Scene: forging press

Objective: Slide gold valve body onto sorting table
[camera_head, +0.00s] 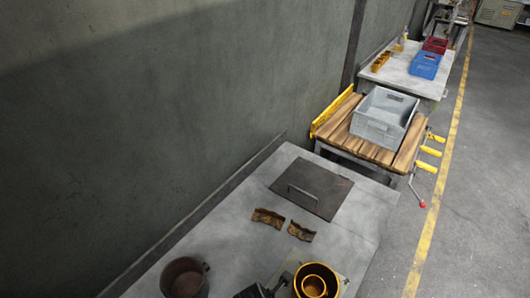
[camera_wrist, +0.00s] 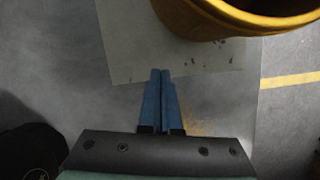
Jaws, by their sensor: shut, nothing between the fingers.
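The gold valve body (camera_head: 298,288) is a round, hollow, yellow-gold piece at the bottom edge of the head view, with a smaller gold ring inside it. In the wrist view its curved lower wall and rim (camera_wrist: 225,22) fill the top right; the rest is cut off. It stands on a pale, stained sheet (camera_wrist: 122,50). My gripper (camera_wrist: 161,72) has its blue fingers together and empty, just short of the gold body and apart from it in the picture. The grey metal table (camera_head: 232,222) lies beneath. Which surface is the sorting table is not clear.
A dark pot (camera_head: 185,278) stands left of the gold body. Two rusty brown pieces (camera_head: 268,217) and a handled dark plate (camera_head: 325,205) lie farther back. Beyond are a wooden-topped table (camera_head: 333,132) with a grey crate (camera_head: 383,117) and a pale table (camera_head: 398,75) with crates.

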